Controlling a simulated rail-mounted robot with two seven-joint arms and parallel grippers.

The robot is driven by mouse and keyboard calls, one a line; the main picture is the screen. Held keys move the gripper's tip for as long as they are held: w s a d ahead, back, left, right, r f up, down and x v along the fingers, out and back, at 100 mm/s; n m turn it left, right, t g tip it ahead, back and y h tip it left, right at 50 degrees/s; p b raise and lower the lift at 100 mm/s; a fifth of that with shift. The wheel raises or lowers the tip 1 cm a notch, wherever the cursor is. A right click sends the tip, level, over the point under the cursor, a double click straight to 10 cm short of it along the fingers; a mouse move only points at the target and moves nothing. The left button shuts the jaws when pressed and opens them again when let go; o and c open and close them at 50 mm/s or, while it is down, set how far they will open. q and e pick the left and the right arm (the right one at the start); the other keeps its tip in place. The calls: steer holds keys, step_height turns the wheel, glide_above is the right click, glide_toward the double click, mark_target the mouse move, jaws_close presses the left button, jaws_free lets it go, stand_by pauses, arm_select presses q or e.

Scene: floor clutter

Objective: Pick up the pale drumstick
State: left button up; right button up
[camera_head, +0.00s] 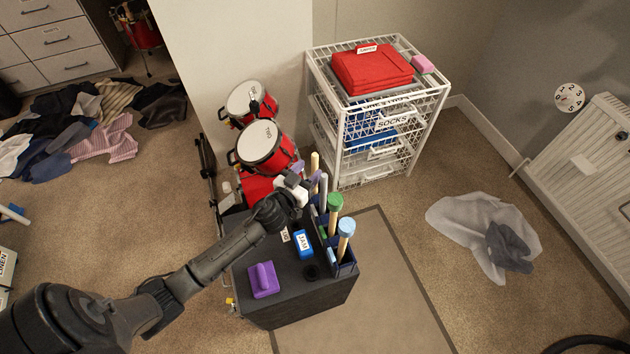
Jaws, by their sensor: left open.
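The pale drumstick (315,162) stands upright at the back end of a dark blue holder (343,268) on a black box. Its lower part is hidden by my gripper and the other sticks. My left gripper (306,175) is open beside the upper part of the stick, just left of it. I cannot tell whether a finger touches it. My right gripper is not in view.
A grey stick (323,188), a green-topped stick (335,204) and a blue-topped stick (346,230) stand in the same holder. A purple block (264,279) and a blue JAM box (303,244) lie on the black box (300,298). Red drums (263,147) and a white basket rack (432,125) stand behind.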

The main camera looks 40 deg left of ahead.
mark_target(313, 163)
arm_select(q)
steer(key=shift+w+a+r, duration=0.1)
steer(key=shift+w+a, duration=0.1)
steer(key=shift+w, duration=0.8)
steer(key=shift+w+a, duration=0.15)
steer(key=shift+w, duration=0.85)
steer(key=shift+w+a+r, duration=0.1)
steer(key=shift+w+a, duration=0.1)
steer(key=shift+w, duration=0.8)
steer(key=shift+c, duration=0.4)
jaws_close()
